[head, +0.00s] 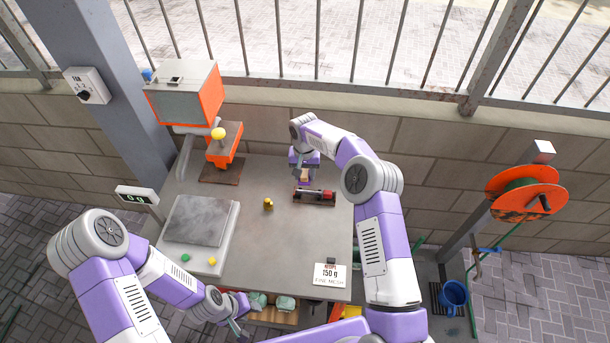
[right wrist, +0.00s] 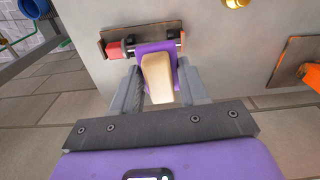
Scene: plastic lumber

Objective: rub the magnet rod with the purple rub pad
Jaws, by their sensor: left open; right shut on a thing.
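The purple rub pad (right wrist: 153,50) has a beige handle and is held between the fingers of my right gripper (right wrist: 165,92); it is small in the head view. The magnet rod (head: 315,195) lies on a dark, rusty plate on the table, with a red part showing. In the right wrist view the rod (right wrist: 142,46) runs across just beyond the pad, and the pad hides part of it. I cannot tell whether pad and rod touch. My right gripper (head: 304,174) is over the rod's left part. My left gripper (head: 238,318) is open, low by the table's front edge.
A scale (head: 202,235) fills the table's left side, with an orange press-like device (head: 223,150) behind it. A small brass piece (head: 268,203) stands mid-table. A "150 g" sign (head: 330,273) is at the front right. Jars (head: 285,303) sit below the front edge.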

